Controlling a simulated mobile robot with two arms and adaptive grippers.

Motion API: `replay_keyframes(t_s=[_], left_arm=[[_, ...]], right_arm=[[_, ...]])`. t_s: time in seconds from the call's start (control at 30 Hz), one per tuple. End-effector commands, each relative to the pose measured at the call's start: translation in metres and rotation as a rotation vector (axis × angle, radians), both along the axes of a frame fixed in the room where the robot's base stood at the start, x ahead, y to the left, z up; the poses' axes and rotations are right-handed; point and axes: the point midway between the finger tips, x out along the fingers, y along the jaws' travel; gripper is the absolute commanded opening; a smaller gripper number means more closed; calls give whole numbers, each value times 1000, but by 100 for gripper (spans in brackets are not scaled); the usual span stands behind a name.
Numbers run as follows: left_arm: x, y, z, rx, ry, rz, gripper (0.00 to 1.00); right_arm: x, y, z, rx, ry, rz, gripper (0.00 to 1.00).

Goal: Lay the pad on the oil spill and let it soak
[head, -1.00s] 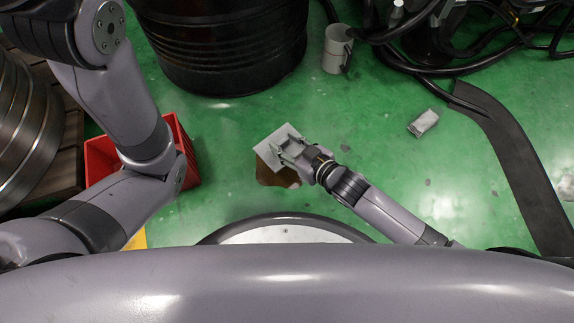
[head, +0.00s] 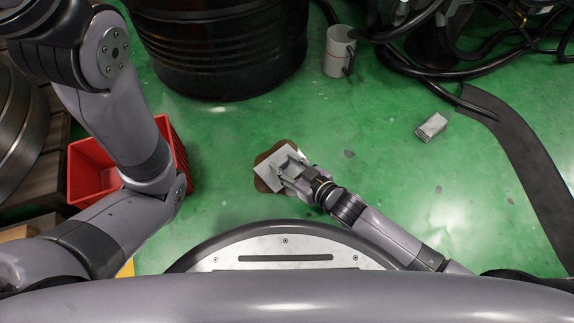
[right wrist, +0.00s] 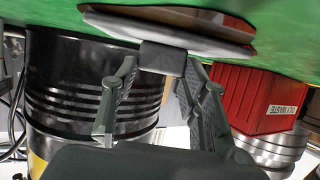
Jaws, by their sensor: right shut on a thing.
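The light grey pad (head: 274,170) is over the brown oil spill (head: 264,158), with brown showing around its edges. My right gripper (head: 287,171) is shut on the pad from its right side. In the right wrist view the pad (right wrist: 150,35) lies across the top, gripped at a dark grey block between the fingertips (right wrist: 160,68). Part of the spill (right wrist: 238,28) shows beyond its edge. I cannot tell whether the pad touches the floor. My left arm rises at the left of the head view; its gripper is out of frame.
A red bin (head: 92,178), labelled OILY WASTE in the right wrist view (right wrist: 262,95), stands left. A black drum (head: 222,50) stands behind the spill. Green floor around the spill is clear.

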Motion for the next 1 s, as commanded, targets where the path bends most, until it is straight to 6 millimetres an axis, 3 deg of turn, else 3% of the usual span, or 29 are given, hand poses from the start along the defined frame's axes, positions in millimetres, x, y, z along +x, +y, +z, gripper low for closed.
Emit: replay_keyframes(t_s=[0.1,0.13,0.4,0.77,1.0], left_arm=[[0,0,-1,0,0,0,40],[0,0,-1,0,0,0,40],[0,0,0,0,0,0,40],[0,0,1,0,0,1,40],[0,0,31,0,1,1,40]], right_arm=[[0,0,-3,1,1,0,17],[0,0,-3,0,0,0,42],[0,0,-3,0,0,0,60],[0,0,1,-1,-1,0,61],[-25,-21,19,-3,4,0,61]])
